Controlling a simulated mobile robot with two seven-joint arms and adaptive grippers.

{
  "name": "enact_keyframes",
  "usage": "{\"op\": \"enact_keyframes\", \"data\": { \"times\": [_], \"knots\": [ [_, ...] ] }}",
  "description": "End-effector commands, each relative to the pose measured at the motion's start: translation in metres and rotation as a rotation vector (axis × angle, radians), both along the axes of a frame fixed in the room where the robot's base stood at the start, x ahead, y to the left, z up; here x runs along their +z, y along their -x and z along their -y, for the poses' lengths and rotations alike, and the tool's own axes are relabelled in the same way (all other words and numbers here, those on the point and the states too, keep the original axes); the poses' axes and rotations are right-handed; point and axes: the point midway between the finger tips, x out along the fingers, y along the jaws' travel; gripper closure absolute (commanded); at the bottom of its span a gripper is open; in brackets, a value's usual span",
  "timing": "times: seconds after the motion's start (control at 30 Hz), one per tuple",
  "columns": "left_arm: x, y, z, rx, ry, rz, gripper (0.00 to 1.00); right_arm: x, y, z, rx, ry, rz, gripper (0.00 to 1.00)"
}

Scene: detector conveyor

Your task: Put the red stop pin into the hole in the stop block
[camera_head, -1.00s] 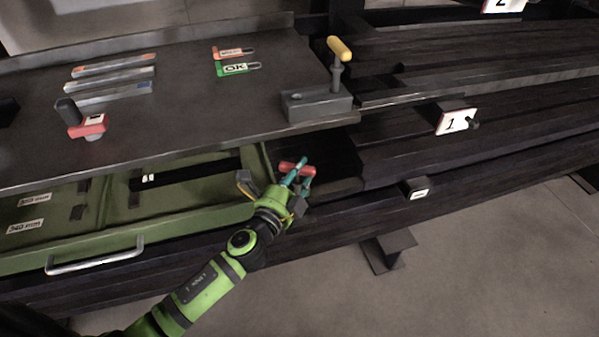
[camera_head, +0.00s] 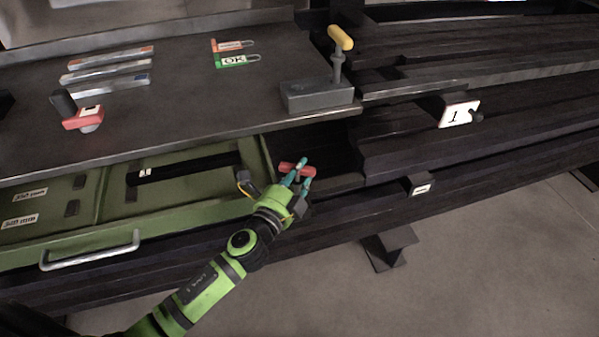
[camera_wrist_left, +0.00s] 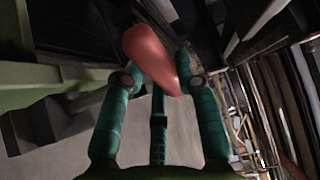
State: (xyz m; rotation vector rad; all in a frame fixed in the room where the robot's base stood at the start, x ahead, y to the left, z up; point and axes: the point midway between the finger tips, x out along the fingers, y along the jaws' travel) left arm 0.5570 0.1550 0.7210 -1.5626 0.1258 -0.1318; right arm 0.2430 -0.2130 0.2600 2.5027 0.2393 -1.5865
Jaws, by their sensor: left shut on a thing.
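The red stop pin (camera_head: 297,169) is held in my left gripper (camera_head: 299,175), beside the right end of the open green drawer and below the bench's front edge. In the left wrist view the red part (camera_wrist_left: 152,55) lies tilted between the teal fingers (camera_wrist_left: 157,83). Its far end is hard to make out. A grey block (camera_head: 317,96) sits at the bench's right end, with an upright rod and yellow handle (camera_head: 341,38). I cannot tell whether this is the stop block, and no empty hole is visible. My right gripper is not in view.
The bench (camera_head: 190,105) overhangs the green drawer (camera_head: 120,215). On it lie several metal bars, two tags and a red device (camera_head: 84,118) with a dark grip. Dark rails with a "1" sign (camera_head: 459,114) run right. The bench's middle is clear.

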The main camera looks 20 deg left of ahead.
Motion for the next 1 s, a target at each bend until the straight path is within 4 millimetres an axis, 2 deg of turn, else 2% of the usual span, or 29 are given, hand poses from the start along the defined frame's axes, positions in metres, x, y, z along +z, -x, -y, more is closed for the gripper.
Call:
{"op": "enact_keyframes", "data": {
  "times": [0.87,0.9,0.97,1.0],
  "knots": [
    [-0.023,0.0,0.0,0.0,0.0,0.001,1.0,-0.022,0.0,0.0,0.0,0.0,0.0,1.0],
    [-0.022,0.0,0.0,0.0,0.0,0.002,0.64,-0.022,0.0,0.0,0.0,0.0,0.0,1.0],
    [-0.021,0.0,0.0,0.0,0.0,0.002,0.41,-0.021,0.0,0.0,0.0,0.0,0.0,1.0],
    [-0.021,0.0,0.0,0.0,0.0,0.001,0.41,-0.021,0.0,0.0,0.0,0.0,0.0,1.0]
  ]
}}
